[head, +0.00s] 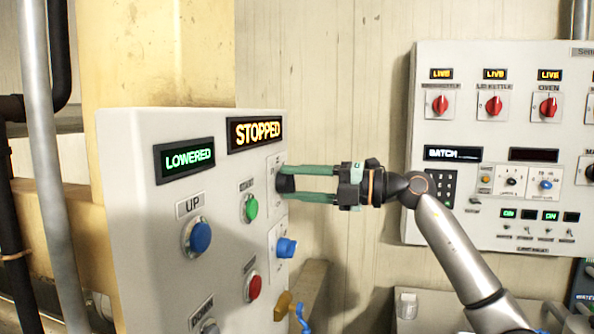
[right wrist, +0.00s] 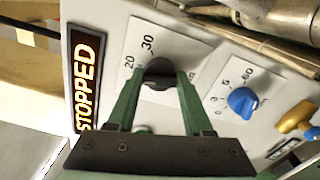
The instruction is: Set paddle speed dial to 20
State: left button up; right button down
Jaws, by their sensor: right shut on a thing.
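The black paddle speed dial (head: 286,183) is on the right side of the near panel's face, below the STOPPED display (head: 255,133). My right gripper (head: 283,182) reaches it from the right, with its green fingers on both sides of the knob. In the right wrist view the gripper (right wrist: 160,82) is shut on the dial (right wrist: 158,72). The printed 20 and 30 show beside the knob on its white plate (right wrist: 185,45). The fingers hide much of the knob and the rest of the scale, and I cannot tell where its pointer stands. My left gripper is not in view.
A blue knob (head: 287,247) sits just below the dial. A green button (head: 251,208), a red button (head: 254,286) and a blue UP button (head: 197,237) are to the left. A second control panel (head: 430,220) hangs on the wall at right.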

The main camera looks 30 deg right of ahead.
jog(key=shift+m+p, duration=1)
jog(key=shift+m, duration=0.3)
jog(key=shift+c, duration=1.5)
grip_release()
jog(key=b+v, duration=0.6)
jog(key=v, duration=0.6)
jog(key=shift+s+d, duration=0.15)
jog(key=shift+s, duration=0.1)
